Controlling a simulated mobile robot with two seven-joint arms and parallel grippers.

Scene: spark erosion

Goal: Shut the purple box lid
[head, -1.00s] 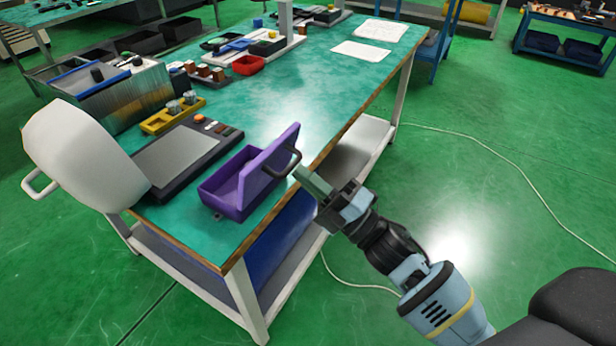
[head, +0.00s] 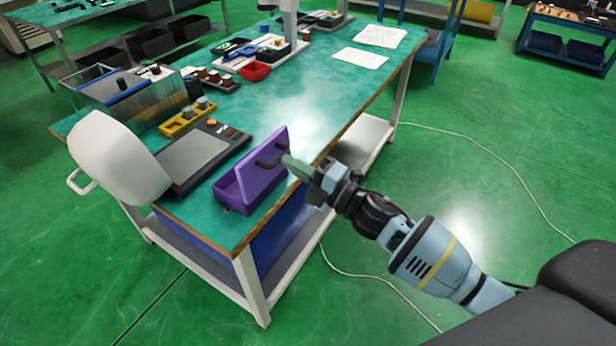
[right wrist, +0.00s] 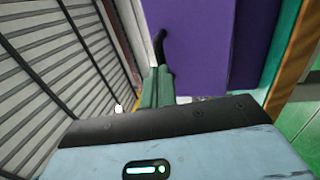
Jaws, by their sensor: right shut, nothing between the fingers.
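The purple box (head: 231,193) sits near the front edge of the green bench top, partly open. Its purple lid (head: 266,178) stands raised at a steep angle along the box's right side, with a black handle (head: 268,162) on its outer face. My right gripper (head: 289,161) is shut and empty, its green fingertips at the handle and lid; I cannot tell if they touch. In the right wrist view the fingers (right wrist: 157,88) point at the lid (right wrist: 195,45), just below the black handle (right wrist: 160,45). My left gripper is not in view.
A dark panel with a grey plate (head: 193,158) lies left of the box, with a yellow tray (head: 188,120) behind it. A white rounded housing (head: 112,160) stands at the bench's left end. The middle of the bench (head: 310,90) is clear.

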